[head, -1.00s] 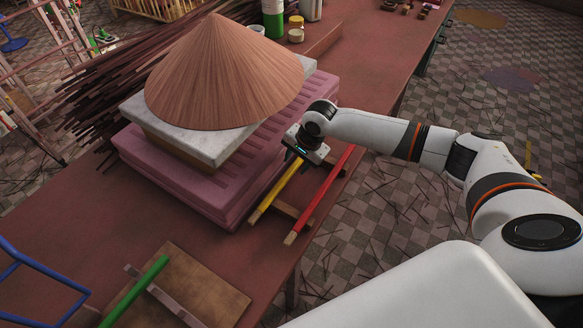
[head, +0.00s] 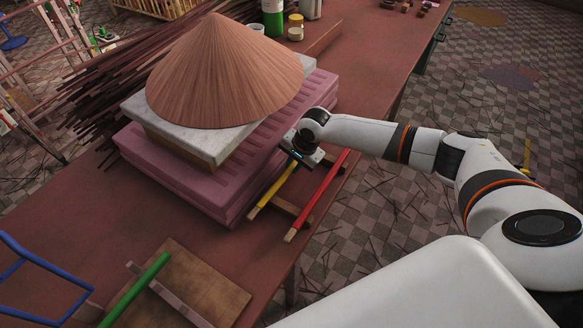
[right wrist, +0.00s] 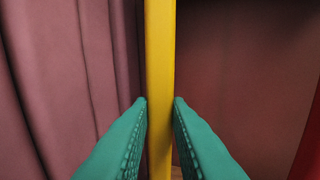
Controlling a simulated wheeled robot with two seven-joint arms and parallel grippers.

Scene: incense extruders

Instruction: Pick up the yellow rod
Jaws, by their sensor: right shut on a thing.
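The yellow rod (head: 271,188) lies beside the pink block in the head view, with its near end on a wooden rest. In the right wrist view the yellow rod (right wrist: 160,60) runs upright through the middle of the picture. My right gripper (head: 300,158) is over the rod's far part. Its green fingers (right wrist: 160,102) are shut on the rod, one on each side. The gripper and wrist hide the rod's far end in the head view. My left gripper is not in view.
A red rod (head: 318,194) lies parallel to the right, near the table edge. A pink ridged block (head: 175,172) stands close on the left, bearing a slab and a conical hat (head: 222,75). A green rod (head: 135,289) lies on a wooden board (head: 212,290) in front.

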